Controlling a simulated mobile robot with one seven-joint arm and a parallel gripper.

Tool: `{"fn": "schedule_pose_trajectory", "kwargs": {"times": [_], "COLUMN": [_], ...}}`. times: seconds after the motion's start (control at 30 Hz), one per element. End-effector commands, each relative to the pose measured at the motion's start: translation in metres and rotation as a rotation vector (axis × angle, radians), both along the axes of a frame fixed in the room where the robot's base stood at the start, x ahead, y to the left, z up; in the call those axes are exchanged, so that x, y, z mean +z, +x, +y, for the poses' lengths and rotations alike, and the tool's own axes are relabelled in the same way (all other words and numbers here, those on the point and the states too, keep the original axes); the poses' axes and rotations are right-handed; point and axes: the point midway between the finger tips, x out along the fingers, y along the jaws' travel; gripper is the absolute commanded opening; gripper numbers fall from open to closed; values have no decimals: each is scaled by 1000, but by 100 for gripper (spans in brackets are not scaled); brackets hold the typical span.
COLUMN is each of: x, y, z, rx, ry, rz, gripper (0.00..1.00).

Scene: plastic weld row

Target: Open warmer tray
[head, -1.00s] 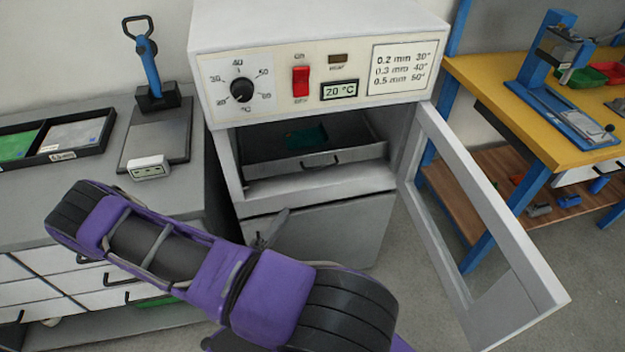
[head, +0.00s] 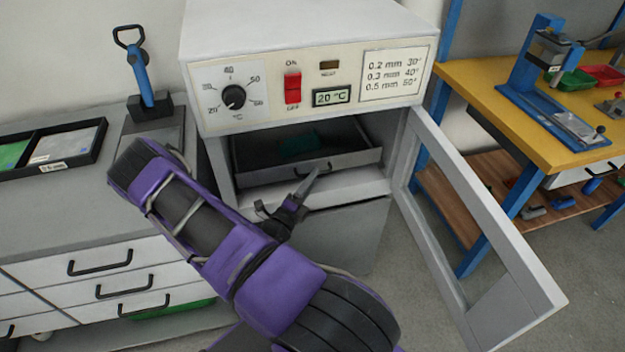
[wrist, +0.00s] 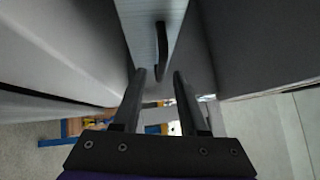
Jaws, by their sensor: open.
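The warmer (head: 300,70) stands ahead with its glass-panelled door (head: 485,225) swung wide open to the right. Inside its chamber sits the grey warmer tray (head: 262,176), with a small dark handle on its front and a dim green item (head: 298,144) inside. My gripper (head: 310,182) is in front of the tray, just below the handle in the head view. In the wrist view, my gripper (wrist: 160,76) has its two fingers apart. The tray handle (wrist: 162,42) lies just beyond the fingertips, roughly in line with the gap, with nothing gripped.
A grey cabinet with drawers (head: 100,262) stands at the left. It carries a black divided tray (head: 95,160) and a blue-handled press (head: 140,75). A yellow-topped workbench (head: 480,90) with a blue press stands at the right, behind the open door.

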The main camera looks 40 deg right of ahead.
Motion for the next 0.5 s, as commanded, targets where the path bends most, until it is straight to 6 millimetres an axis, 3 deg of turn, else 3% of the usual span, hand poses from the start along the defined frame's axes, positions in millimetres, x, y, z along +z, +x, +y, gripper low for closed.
{"fn": "schedule_pose_trajectory", "kwargs": {"times": [0.37, 0.5], "x": [1, 1], "y": [2, 2], "z": [-7, -7], "rx": [0, 0], "ry": [-1, -1], "rz": [1, 1], "gripper": [42, 19]}}
